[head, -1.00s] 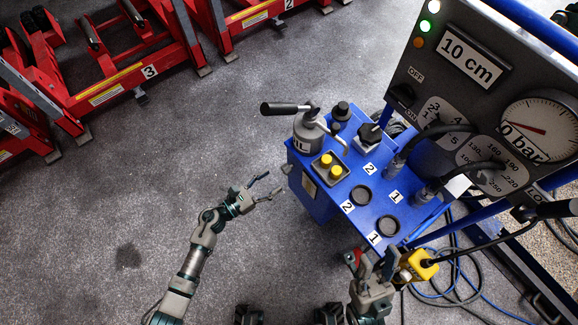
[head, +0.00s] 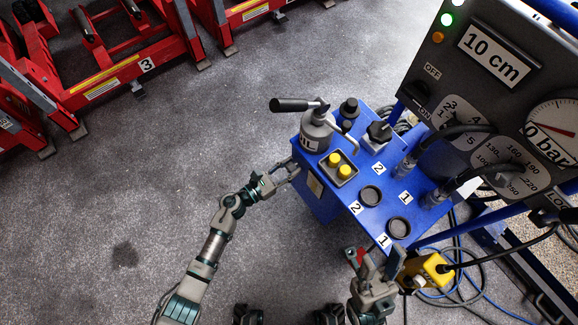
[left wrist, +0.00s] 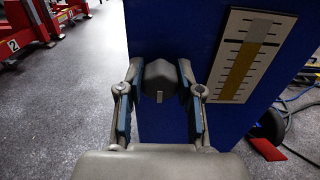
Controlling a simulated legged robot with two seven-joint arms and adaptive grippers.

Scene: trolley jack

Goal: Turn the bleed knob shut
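The bleed knob (left wrist: 160,82) is dark and faceted, with a pale mark on its lower face. It sits on the blue side wall of the unit (left wrist: 225,118) in the left wrist view. My left gripper (left wrist: 160,78) is open, with one finger on each side of the knob; a narrow gap seems to show at both sides, but contact at the tips is unclear. In the head view my left gripper (head: 288,172) is at the unit's left side, and the knob is hidden there. My right gripper (head: 382,268) appears open and empty, near the unit's front corner.
A sight gauge (left wrist: 250,52) is right of the knob. On the unit's top are a grey oil filler with a lever (head: 314,132) and yellow buttons (head: 340,165). A yellow box (head: 426,270) and cables lie at right.

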